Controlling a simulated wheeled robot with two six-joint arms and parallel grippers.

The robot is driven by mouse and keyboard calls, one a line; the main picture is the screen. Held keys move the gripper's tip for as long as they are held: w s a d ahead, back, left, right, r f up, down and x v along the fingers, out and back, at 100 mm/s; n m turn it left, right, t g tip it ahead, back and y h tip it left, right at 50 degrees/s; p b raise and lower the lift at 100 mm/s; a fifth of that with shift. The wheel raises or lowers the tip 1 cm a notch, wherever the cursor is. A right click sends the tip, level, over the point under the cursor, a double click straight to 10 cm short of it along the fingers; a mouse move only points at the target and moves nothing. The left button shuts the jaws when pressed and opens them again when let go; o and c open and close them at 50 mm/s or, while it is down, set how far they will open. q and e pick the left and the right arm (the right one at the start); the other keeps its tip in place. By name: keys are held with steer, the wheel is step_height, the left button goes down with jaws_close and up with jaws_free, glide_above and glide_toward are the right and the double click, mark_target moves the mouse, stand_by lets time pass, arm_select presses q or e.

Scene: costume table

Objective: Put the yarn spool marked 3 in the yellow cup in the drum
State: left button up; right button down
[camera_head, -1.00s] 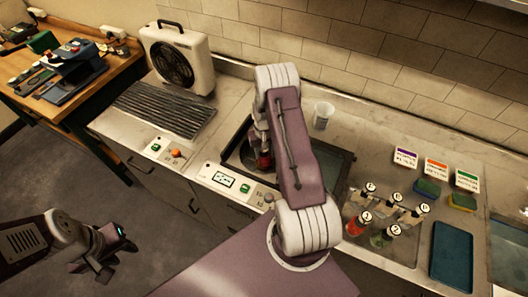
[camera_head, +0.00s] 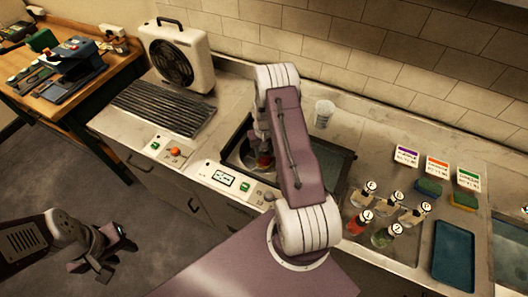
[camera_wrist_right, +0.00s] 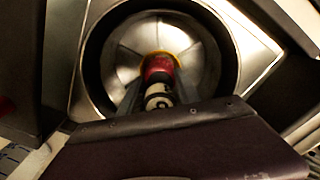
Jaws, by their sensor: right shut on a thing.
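My right gripper (camera_wrist_right: 155,98) is shut on a red yarn spool (camera_wrist_right: 158,68) with a black and white top, over the round metal drum (camera_wrist_right: 205,62). The drum (camera_head: 232,158) is partly hidden by my right arm in the head view. A yellow rim, likely the yellow cup (camera_wrist_right: 176,54), shows around the spool's far end. I cannot tell how deep the spool sits in it. The spool's mark is not readable. My left gripper (camera_head: 116,256) is empty, with its fingers apart, well away over the floor at the lower left.
Several labelled jars (camera_head: 383,238) stand right of the sink, near colour cards (camera_head: 437,165) and sponges (camera_head: 429,188). A blue tray (camera_head: 453,256) lies at far right. A clear cup (camera_head: 324,113) stands behind my right arm. A fan (camera_head: 178,57) and dark rack (camera_head: 163,108) are left.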

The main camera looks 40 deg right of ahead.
steer(key=c, duration=0.8)
jaws_free()
steer(key=shift+o, duration=0.2)
steer(key=o, duration=0.4)
steer(key=shift+r, duration=0.1)
steer(key=shift+r+p, duration=2.65)
steer(key=shift+r, duration=0.85)
steer(key=shift+f, duration=0.1)
